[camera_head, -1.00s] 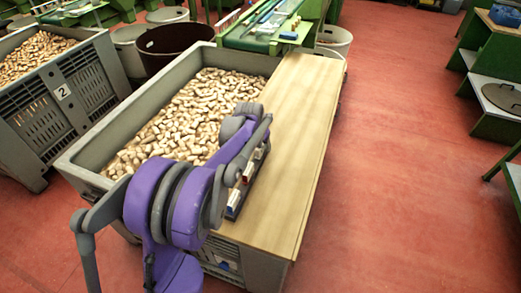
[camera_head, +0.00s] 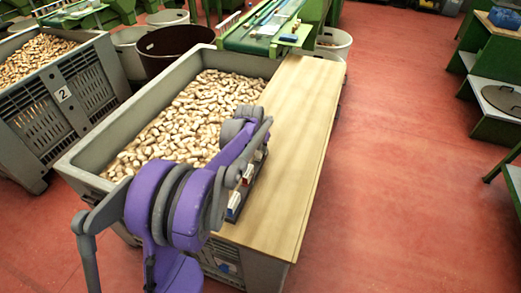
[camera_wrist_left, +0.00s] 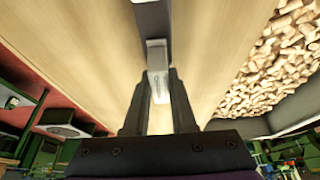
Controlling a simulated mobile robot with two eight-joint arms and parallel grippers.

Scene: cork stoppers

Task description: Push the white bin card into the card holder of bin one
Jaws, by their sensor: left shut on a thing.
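My left gripper (camera_wrist_left: 160,75) is shut on a small whitish piece (camera_wrist_left: 158,88) with a grey mark, seen between its fingertips in the left wrist view. The piece looks like the white bin card. It is over a light wooden board, beside a dark tray (camera_wrist_left: 153,18). In the head view my purple left arm hides the fingertips. The near grey bin (camera_head: 85,160), full of corks, shows no number, so I cannot confirm that it is bin one. Its card holder is not visible. My right gripper is out of view.
The wooden board (camera_head: 290,150) covers the right part of the near bin. Beside my arm, the dark tray holds small white, red and blue items. A bin marked 2 (camera_head: 63,95) stands at left. Red floor (camera_head: 400,150) is clear at right.

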